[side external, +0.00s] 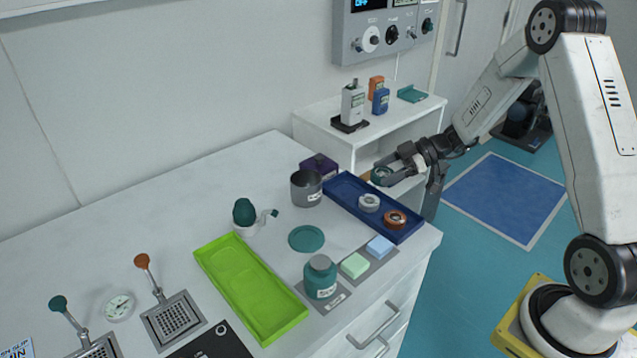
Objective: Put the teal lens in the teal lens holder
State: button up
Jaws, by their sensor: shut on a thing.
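My gripper (388,178) is at the far right end of the table, above and beside the navy tray's far side. It is shut on a small round piece with a teal rim, the teal lens (381,174); the fingers hide part of it. A stand with a teal round head (58,303) on a slanted rod and perforated base is at the lower left, partly cut off by the frame. It looks like the teal lens holder, far from my gripper. A similar stand with an orange head (142,261) is to its right.
The navy tray (343,188) holds a grey-rimmed lens (369,202) and an orange-rimmed lens (396,219). A grey cup (306,189), teal disc (306,239), teal bottle (320,280) and empty green tray (245,290) lie between my gripper and the stands. The table's back left is clear.

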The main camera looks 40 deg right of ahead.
aim_at(349, 191)
jog(key=shift+w, duration=0.1)
jog(key=w+f, duration=0.2)
jog(key=w, duration=0.2)
jog(key=w+d+f, duration=0.1)
jog(key=w+f, duration=0.2)
jog(key=w+d+f, duration=0.1)
jog(key=w+f, duration=0.1)
jog(key=w, duration=0.2)
jog(key=shift+w+d+f, duration=0.2)
jog(key=shift+w+f, duration=0.15)
jog(key=shift+w+d+f, duration=0.1)
jog(key=shift+w+f, duration=0.45)
jog(key=shift+f, duration=0.1)
jog(key=shift+w+f, duration=0.1)
jog(key=shift+w+d+f, duration=0.1)
jog(key=shift+w+f, duration=0.25)
jog(key=shift+f, duration=1.3)
jog(key=shift+f, duration=0.2)
